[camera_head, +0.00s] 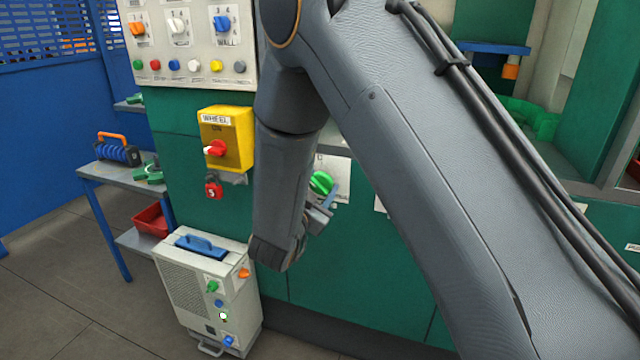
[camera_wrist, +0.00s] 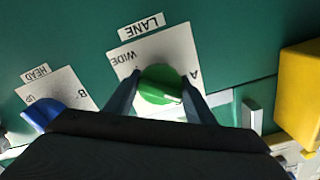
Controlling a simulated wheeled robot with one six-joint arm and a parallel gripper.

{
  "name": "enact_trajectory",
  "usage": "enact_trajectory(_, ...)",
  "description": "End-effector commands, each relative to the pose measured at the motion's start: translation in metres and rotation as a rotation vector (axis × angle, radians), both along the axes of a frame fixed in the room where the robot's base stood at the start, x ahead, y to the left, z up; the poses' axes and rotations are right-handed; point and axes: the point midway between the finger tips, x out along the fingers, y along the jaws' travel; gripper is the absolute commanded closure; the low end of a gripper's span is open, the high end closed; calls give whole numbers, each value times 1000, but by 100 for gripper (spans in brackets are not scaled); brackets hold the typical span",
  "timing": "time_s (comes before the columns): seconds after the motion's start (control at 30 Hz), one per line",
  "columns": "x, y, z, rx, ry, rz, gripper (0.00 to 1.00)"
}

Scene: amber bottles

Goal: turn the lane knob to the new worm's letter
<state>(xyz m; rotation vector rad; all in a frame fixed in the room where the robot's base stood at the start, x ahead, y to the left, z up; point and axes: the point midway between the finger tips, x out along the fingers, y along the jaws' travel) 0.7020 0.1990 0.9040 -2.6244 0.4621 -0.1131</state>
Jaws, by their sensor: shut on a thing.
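The lane knob (camera_wrist: 157,82) is green and sits on a white plate (camera_wrist: 150,50) marked LANE, upside down in the wrist view. WIDE and an A show on the plate; other marks are hidden by my gripper. A pale line on the knob points to the lower right there. My gripper (camera_wrist: 160,92) is shut on the knob, one finger on each side. In the head view the knob (camera_head: 321,183) shows beside my wrist. A blue ribbed roller (camera_head: 117,153) with an orange handle, perhaps a worm, lies on a side table; I read no letter on it.
A second plate (camera_wrist: 65,85) marked HEAD, with a blue knob (camera_wrist: 42,112), is close to my left finger. A yellow switch box (camera_head: 237,135) with a red handle and padlock (camera_head: 213,188) is on the green front. A pale wheeled unit (camera_head: 205,280) stands below.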

Motion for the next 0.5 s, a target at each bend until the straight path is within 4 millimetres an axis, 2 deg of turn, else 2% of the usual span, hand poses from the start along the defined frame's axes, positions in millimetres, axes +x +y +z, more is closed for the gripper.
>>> enact_trajectory(0.5, 0, 0, 2, -316, 114, 1, 73)
